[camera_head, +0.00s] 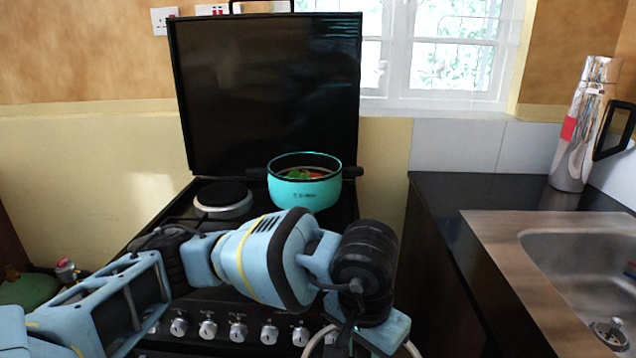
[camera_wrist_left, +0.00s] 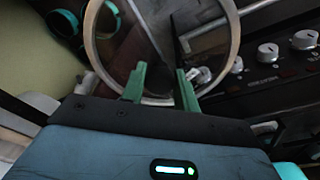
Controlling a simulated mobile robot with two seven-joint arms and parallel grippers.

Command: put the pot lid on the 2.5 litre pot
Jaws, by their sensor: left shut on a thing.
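The teal pot (camera_head: 304,186) stands upright at the back right of the stove in the head view. The pot lid (camera_wrist_left: 233,35) is clear glass with a metal rim. My left gripper (camera_wrist_left: 161,88) is shut on the lid near its rim in the left wrist view; the exact contact is unclear. In the head view my left arm holds it low in front of the stove, mostly hidden, with part of the rim showing (camera_head: 413,349). My right gripper is out of view.
The stove's raised black cover (camera_head: 265,95) stands behind the pot. A round hotplate (camera_head: 222,196) is left of the pot, and knobs (camera_head: 238,331) line the front. A dark counter with a steel flask (camera_head: 578,130) and sink (camera_head: 590,270) is at the right.

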